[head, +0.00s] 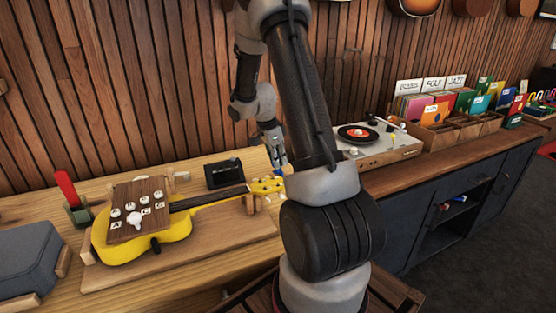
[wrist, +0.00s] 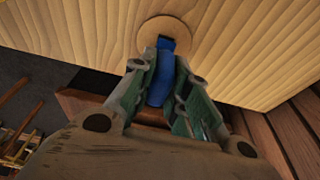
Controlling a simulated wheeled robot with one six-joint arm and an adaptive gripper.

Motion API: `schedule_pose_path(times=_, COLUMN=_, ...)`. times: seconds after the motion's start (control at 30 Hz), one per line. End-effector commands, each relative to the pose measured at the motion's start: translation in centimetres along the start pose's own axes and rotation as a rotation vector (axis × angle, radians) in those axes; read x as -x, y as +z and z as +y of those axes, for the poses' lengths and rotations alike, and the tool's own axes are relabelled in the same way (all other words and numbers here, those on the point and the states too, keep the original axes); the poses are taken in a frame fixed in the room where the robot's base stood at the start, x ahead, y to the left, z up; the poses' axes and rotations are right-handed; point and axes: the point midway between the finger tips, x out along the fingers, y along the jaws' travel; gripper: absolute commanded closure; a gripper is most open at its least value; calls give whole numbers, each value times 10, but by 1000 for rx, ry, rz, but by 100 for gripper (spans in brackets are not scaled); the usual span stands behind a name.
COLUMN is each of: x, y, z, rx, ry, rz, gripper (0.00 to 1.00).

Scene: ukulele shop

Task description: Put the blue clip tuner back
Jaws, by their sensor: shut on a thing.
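The blue clip tuner (wrist: 159,88) is between the two fingers of my gripper (wrist: 162,75) in the wrist view. Its far end overlaps a round pale wooden disc (wrist: 150,30) on the lighter wooden surface; I cannot tell whether they touch. In the head view my gripper (head: 277,160) points down near the ukulele's headstock, with a bit of blue (head: 279,172) at its tips. The yellow ukulele (head: 115,243) lies on a wooden board (head: 215,243), its headstock (head: 264,187) toward my gripper. My arm hides part of the counter there.
A small black box (head: 224,174) stands behind the ukulele's neck. A record player (head: 385,150) and record crates (head: 460,130) are to the right. A red-handled tool in a holder (head: 78,213) and a grey case (head: 28,260) are at the left.

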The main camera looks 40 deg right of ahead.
Motion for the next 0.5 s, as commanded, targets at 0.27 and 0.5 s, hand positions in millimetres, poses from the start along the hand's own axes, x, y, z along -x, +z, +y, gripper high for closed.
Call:
schedule_pose_path(times=0.27, x=-2, y=1, z=0, rx=-1, ry=0, rz=0, gripper=79)
schedule_pose_path(times=0.5, x=-2, y=0, z=0, rx=-1, ry=0, rz=0, gripper=61)
